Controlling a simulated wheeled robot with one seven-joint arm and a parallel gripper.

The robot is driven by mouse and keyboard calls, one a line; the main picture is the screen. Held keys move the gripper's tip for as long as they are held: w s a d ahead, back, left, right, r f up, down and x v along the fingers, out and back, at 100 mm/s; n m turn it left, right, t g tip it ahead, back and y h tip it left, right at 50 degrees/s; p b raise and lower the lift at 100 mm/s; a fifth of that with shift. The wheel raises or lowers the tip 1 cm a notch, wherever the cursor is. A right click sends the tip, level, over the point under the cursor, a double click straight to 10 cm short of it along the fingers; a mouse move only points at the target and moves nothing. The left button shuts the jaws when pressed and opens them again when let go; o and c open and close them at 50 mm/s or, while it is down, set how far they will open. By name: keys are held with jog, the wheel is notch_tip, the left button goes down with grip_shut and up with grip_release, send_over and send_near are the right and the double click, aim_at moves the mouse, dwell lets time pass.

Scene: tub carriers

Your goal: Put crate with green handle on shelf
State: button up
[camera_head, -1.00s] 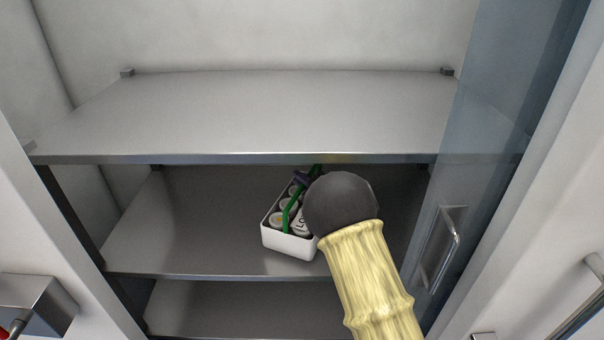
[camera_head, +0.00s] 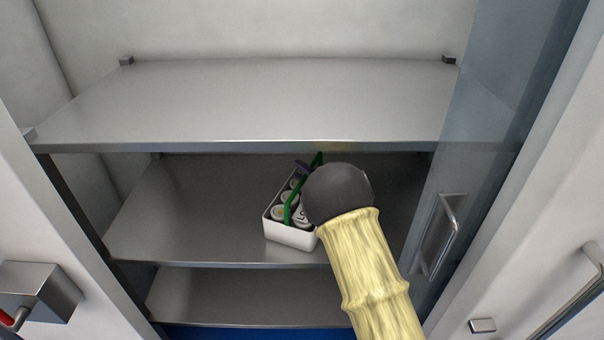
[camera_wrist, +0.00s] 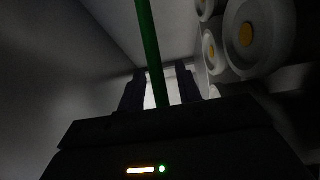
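The white crate (camera_head: 290,236) with a green handle (camera_head: 290,205) stands on the middle shelf (camera_head: 190,225) of the cabinet, near its front edge. It holds several round white containers, one capped in yellow in the wrist view (camera_wrist: 246,35). My gripper (camera_head: 302,165) is at the handle, mostly hidden behind my dark wrist. In the wrist view my gripper's two dark fingers (camera_wrist: 160,92) stand apart, with the green bar (camera_wrist: 150,50) passing between them and light showing on both sides. The crate's right side is hidden by my arm.
An upper shelf (camera_head: 270,100) lies bare above the crate. A lower shelf (camera_head: 230,297) is bare where visible. The middle shelf is clear to the left of the crate. A glass door with a metal handle (camera_head: 447,235) stands at the right.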

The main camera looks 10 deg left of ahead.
jog(key=shift+d+r, duration=0.1)
jog(key=b+v, duration=0.2)
jog(key=v, duration=0.5)
jog(key=shift+s+d, duration=0.15)
jog(key=shift+d, duration=0.05)
jog(key=shift+a, duration=0.15)
